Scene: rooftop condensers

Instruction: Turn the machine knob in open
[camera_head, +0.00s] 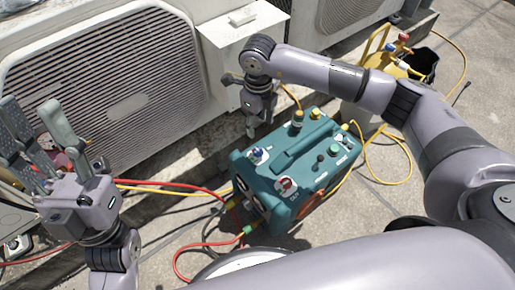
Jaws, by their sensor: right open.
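The teal machine (300,168) stands on the concrete in the middle of the view, tilted in the picture. Which knob the task means I cannot tell. My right gripper (250,130) is open and points down, above and behind the machine's left corner, apart from the knobs. My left gripper (38,130) is at the far left with its fingers up and spread, empty and away from the machine.
White condenser units (110,75) stand along the back. Red and yellow hoses (190,245) run from the machine's left side over the ground. A yellow cylinder (385,65) and a black bucket (425,62) stand at the back right.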

